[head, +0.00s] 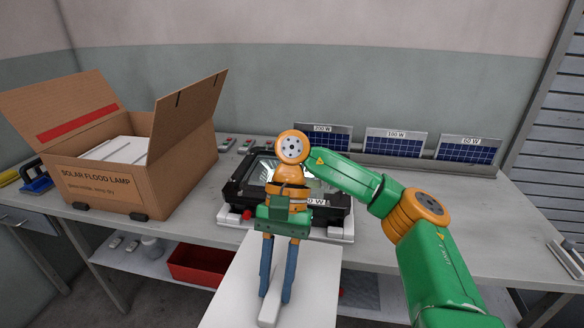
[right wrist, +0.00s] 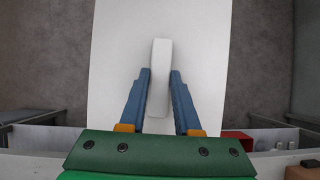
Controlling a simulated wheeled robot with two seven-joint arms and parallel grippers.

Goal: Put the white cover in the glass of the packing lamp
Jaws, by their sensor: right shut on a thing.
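The white cover (head: 318,278) is a flat white panel with a raised white grip bar on it. My right gripper (head: 276,299) points down in front of the bench edge, its blue fingers shut on the bar. The right wrist view shows the bar between the fingertips (right wrist: 160,72) and the wide white panel (right wrist: 205,40) beyond. The packing lamp (head: 338,216) lies on the bench behind the gripper, a black frame with bright glass inside. My right arm hides part of the glass and its label, of which "0 W" shows. My left gripper is out of view.
An open cardboard box (head: 105,190) marked "SOLAR FLOOD LAMP" stands at left, with white sheets inside. Small solar panels (head: 393,146) labelled 200 W, 100 W and 60 W stand at the back. A red bin (head: 197,264) sits below the bench.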

